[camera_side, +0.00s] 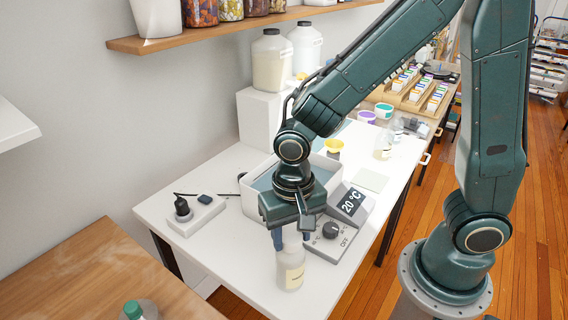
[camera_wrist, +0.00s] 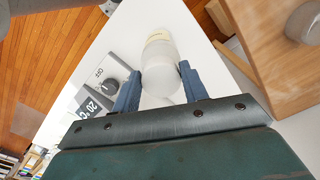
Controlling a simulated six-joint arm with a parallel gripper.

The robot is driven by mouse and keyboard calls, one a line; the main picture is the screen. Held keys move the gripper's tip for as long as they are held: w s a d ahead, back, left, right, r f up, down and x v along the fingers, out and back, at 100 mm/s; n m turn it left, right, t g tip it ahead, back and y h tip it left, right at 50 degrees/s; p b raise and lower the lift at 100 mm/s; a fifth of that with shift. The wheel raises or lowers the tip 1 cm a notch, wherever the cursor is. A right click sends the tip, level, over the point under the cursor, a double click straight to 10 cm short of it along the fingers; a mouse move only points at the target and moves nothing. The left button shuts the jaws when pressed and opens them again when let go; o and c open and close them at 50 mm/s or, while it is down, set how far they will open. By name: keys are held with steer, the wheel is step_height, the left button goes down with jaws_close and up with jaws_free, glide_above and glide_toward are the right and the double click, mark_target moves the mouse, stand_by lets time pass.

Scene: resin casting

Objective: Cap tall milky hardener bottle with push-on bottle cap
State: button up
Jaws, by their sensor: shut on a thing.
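The milky hardener bottle (camera_side: 291,270) stands upright near the front edge of the white table, its pale cream label facing the side camera. My gripper (camera_side: 291,240) points down directly over its top. The blue fingers are shut on a pale, rounded thing that looks like the push-on cap (camera_wrist: 164,84), which lies between them in the wrist view. The bottle's label (camera_wrist: 157,37) shows beyond it there. The cap and bottle top are close in line. The fingers partly hide the joint, so I cannot tell whether the cap is seated.
A grey control box (camera_side: 345,215) reading 20 °C and a tray-like bath (camera_side: 255,200) stand close behind my gripper. A white power strip (camera_side: 197,215) lies to the left. A wooden table (camera_side: 90,275) with a green-capped bottle (camera_side: 135,311) is at lower left.

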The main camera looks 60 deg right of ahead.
mark_target(293, 237)
steer(key=o, duration=1)
steer(key=shift+r, duration=6.85)
steer(key=shift+d, duration=0.1)
steer(key=shift+s+d+r+n+t, duration=0.65)
steer(key=shift+s+d+n+t, duration=0.35)
steer(key=shift+s+d, duration=0.75)
steer(key=shift+s+d+r+n+t, duration=0.85)
steer(key=shift+s+d, duration=0.55)
steer(key=shift+d, duration=0.75)
steer(key=shift+s+d+r+n+t, duration=0.5)
steer(key=shift+s+d+n+t, duration=0.55)
steer(key=shift+s+d, duration=0.7)
